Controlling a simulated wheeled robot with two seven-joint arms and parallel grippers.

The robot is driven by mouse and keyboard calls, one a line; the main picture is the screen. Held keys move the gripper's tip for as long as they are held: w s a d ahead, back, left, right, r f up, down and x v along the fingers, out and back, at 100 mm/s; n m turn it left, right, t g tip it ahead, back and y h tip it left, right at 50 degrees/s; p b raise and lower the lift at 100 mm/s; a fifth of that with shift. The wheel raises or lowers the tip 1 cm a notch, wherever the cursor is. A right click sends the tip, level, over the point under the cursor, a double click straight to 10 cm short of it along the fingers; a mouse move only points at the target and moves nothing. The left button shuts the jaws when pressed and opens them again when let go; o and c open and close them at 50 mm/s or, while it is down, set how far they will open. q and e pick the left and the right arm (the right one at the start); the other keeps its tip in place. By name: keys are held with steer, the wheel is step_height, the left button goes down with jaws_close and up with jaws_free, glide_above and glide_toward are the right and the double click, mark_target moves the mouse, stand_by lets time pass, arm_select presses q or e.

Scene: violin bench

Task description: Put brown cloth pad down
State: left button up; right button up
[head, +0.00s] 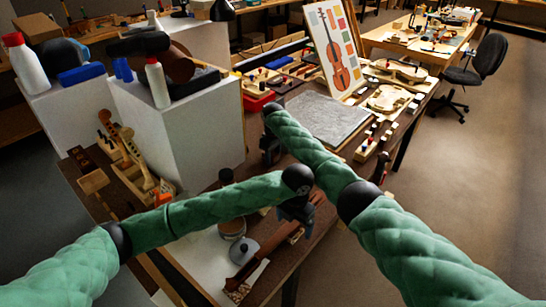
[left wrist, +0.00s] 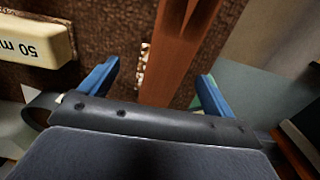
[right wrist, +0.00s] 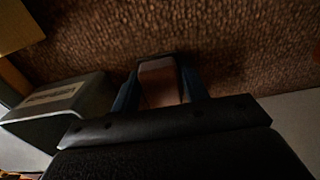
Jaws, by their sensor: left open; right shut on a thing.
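The brown cloth pad (right wrist: 160,80) is between the two fingers of my right gripper (right wrist: 158,95), which is shut on it. The brown bench top (right wrist: 230,40) fills the background there; I cannot tell whether the pad touches it. In the head view my right gripper (head: 268,155) is at the middle of the bench, and my arm hides the pad. My left gripper (head: 293,213) is open, lower down over the near part of the bench. In the left wrist view its blue fingers (left wrist: 155,88) stand either side of a long reddish-brown wooden piece (left wrist: 175,50), not gripped.
A cream block marked "50 m" (left wrist: 35,38) lies beside my left gripper. A grey block with a label (right wrist: 55,100) is left of my right gripper. A grey mat (head: 325,118), violin plates (head: 388,98) and a white box (head: 190,130) stand farther back.

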mark_target(273, 154)
steer(key=shift+f, duration=0.25)
steer(key=shift+f, duration=0.15)
steer(key=o, duration=1)
steer(key=shift+o, duration=0.2)
step_height(273, 154, up, 12)
steer(key=shift+o, duration=0.2)
